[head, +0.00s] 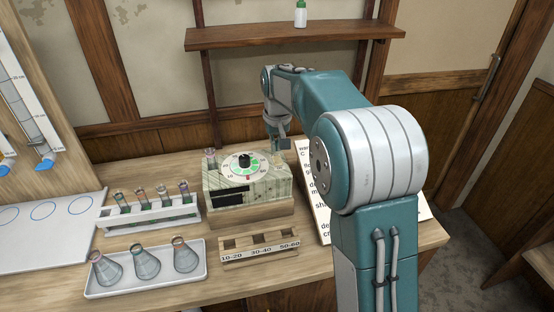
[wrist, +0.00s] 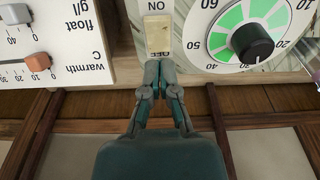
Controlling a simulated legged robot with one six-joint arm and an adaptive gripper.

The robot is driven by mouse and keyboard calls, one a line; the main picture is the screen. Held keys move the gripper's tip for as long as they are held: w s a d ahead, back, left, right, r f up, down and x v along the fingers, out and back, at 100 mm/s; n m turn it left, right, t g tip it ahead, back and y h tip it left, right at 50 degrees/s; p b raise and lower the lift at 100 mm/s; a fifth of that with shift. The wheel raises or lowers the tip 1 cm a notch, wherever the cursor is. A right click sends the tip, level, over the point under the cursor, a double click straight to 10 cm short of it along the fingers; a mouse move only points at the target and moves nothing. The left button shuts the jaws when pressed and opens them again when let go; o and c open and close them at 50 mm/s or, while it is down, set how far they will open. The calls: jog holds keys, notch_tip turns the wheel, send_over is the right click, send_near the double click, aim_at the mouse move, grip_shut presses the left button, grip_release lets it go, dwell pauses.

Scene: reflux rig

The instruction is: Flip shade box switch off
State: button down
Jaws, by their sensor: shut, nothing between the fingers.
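The shade box (head: 248,205) is a pale, streaked box on a wooden base on the bench, with a round green-and-white dial (head: 241,166) and black knob on top. In the wrist view the dial's black knob (wrist: 252,43) is at upper right. The cream rocker switch (wrist: 158,33) sits on a light strip beside the dial, with ON and OFF lettering that appears upside down. My gripper (wrist: 160,65) is shut and empty, its tips right at the OFF end of the switch; I cannot tell whether they touch. In the head view my gripper (head: 279,158) is over the box's right end.
A white panel with sliders (wrist: 60,50) lies close beside the switch; it also shows right of the box, partly behind my arm (head: 312,190). A tube rack (head: 150,214), a flask tray (head: 150,282) and a labelled wooden block (head: 259,250) stand left and in front. A shelf (head: 290,36) is above.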

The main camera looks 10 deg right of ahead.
aim_at(276, 158)
jog(key=shift+r, duration=2.35)
jog(key=s+r+t, duration=0.1)
jog(key=s+r, duration=0.2)
jog(key=s, duration=0.6)
jog(key=s+r+t, duration=0.1)
jog(key=s+r, duration=0.2)
jog(key=s, duration=0.6)
jog(key=s+f+t, duration=0.1)
jog(key=s+f, duration=0.2)
jog(key=s, duration=0.5)
jog(key=s+f, duration=0.3)
jog(key=s, duration=0.5)
jog(key=shift+f+t, duration=0.25)
jog(key=shift+t, duration=0.15)
